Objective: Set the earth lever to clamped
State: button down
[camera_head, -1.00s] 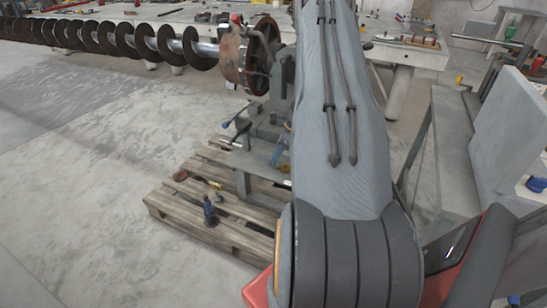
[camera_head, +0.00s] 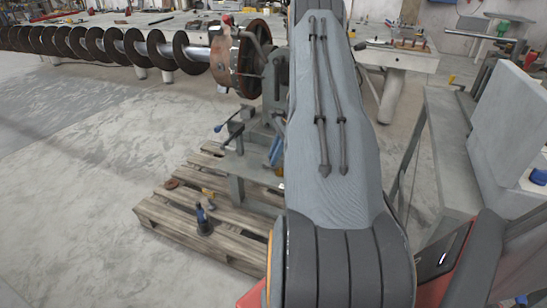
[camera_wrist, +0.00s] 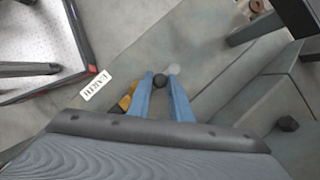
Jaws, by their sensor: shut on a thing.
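The white EARTH label (camera_wrist: 95,86) lies just left of the fingers on a grey surface. The lever's shaft is hidden, and I cannot tell its exact position. In the head view my arm covers the gripper and the lever. The grey positioner stand (camera_head: 234,168) shows left of my arm, carrying the rusty round chuck (camera_head: 238,62).
The long auger (camera_head: 110,44) runs left from the chuck. A wooden pallet (camera_head: 165,215) lies under the stand, with a small dark blue-topped tool (camera_head: 204,222) on it. Open floor (camera_head: 70,210) lies left.

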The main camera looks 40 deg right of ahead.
dwell(0.3)
jog(key=c, duration=1.6)
grip_release()
jog(key=shift+c, duration=0.2)
jog(key=v, duration=0.7)
jog(key=shift+r+b, duration=0.35)
jog(key=shift+b, duration=0.05)
